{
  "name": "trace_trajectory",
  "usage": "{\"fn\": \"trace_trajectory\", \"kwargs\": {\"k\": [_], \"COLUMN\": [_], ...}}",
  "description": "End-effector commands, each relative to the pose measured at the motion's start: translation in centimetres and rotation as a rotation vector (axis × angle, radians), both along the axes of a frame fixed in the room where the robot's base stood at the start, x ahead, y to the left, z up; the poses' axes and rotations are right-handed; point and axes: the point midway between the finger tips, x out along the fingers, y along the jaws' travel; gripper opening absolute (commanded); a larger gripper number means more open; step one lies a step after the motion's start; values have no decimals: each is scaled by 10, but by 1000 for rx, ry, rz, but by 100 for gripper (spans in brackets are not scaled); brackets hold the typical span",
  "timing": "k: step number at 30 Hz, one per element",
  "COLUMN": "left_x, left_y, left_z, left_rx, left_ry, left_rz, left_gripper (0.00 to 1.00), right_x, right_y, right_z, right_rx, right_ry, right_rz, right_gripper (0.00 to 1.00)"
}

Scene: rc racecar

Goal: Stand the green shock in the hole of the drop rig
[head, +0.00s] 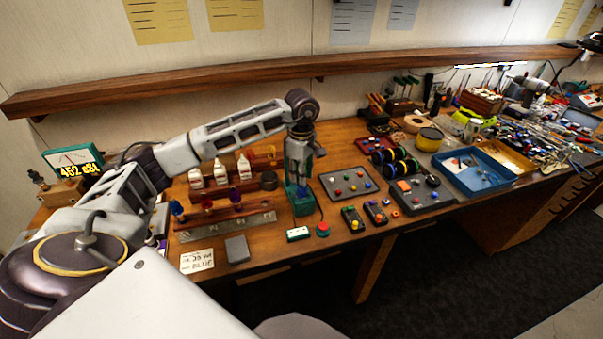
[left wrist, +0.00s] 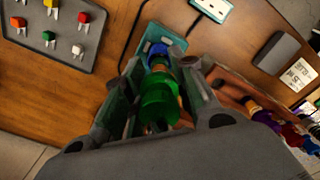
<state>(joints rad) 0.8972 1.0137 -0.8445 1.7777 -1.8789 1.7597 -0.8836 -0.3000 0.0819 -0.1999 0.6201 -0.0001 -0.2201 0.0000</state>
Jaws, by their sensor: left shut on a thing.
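The green shock (left wrist: 158,98) is between the fingers of my left gripper (left wrist: 160,85) in the left wrist view, with a blue part (left wrist: 155,50) at its far end. My left gripper (head: 299,172) is shut on it and points down over the teal drop rig (head: 302,202) in the head view. The rig also shows in the left wrist view (left wrist: 152,47), just beyond the shock. The shock and gripper hide the hole, so I cannot tell whether the shock's end is in it. My right gripper is not in view.
A wooden rack (head: 225,222) with coloured shocks stands left of the rig. A steel ruler (head: 228,227), grey block (head: 237,249) and note card (head: 197,261) lie near it. A grey tray (head: 348,183) is to the right. A small white-green box (head: 298,234) and red button (head: 322,229) lie in front.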

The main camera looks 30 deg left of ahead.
Motion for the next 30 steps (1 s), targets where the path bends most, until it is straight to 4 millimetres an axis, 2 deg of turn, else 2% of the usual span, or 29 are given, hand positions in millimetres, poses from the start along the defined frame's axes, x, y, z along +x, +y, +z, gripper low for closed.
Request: {"fn": "trace_trajectory", "kwargs": {"k": [30], "left_x": [0], "left_y": [0], "left_z": [-19], "left_rx": [0], "left_ry": [0], "left_rz": [0], "left_gripper": [2], "right_x": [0], "right_y": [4], "right_z": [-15], "right_rx": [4], "right_ry": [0], "right_rz": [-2], "right_gripper": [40]}}
